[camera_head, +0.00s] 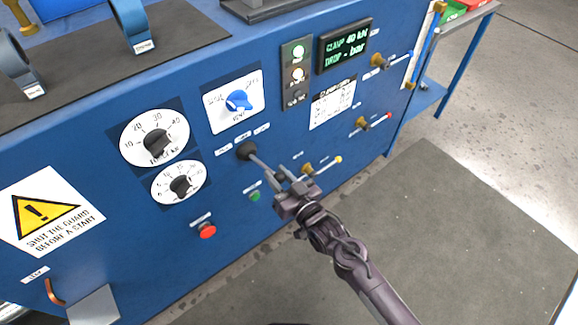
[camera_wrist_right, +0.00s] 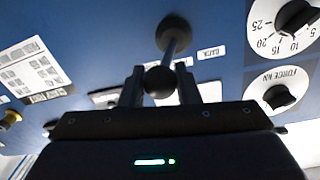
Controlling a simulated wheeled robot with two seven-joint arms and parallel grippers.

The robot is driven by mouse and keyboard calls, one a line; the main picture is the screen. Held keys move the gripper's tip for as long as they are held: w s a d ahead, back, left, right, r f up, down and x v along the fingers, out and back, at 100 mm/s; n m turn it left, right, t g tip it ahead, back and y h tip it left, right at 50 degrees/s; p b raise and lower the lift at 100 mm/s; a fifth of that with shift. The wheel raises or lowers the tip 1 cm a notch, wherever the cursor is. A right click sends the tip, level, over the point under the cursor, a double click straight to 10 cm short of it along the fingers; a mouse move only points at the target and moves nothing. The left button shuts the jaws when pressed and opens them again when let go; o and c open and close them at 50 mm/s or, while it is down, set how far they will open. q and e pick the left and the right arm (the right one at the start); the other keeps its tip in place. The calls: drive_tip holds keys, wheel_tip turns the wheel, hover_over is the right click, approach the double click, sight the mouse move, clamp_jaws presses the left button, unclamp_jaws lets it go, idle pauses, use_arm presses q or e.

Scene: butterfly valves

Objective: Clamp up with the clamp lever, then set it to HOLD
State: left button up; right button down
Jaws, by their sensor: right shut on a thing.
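The clamp lever (camera_head: 262,163) sticks out of a black round base on the blue panel, below a row of small position labels (camera_head: 243,138). My right gripper (camera_head: 283,180) is shut on the lever's outer end. In the right wrist view the lever's black ball knob (camera_wrist_right: 160,82) sits between the two fingers, with the rod running up to its base (camera_wrist_right: 173,33). A label beside the rod (camera_wrist_right: 211,54) seems to read BACK. The display (camera_head: 345,45) shows CLAMP 40 kN and DROP - bar. My left gripper is not in view.
A blue selector knob (camera_head: 238,100), two dials (camera_head: 155,140) (camera_head: 180,185), a red button (camera_head: 207,231) and a green button (camera_head: 255,196) surround the lever. Brass valves with yellow (camera_head: 308,168), red (camera_head: 362,124) and blue (camera_head: 379,61) tips stand out at right.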

drive_tip(key=shift+s+a+m+t+h, duration=0.65)
drive_tip(key=shift+m+h, duration=0.15)
drive_tip(key=shift+h, duration=0.3)
drive_tip(key=c, duration=1.1)
unclamp_jaws()
drive_tip(key=v, duration=0.7)
drive_tip(key=shift+s+d, duration=0.25)
drive_tip(key=shift+s, duration=0.05)
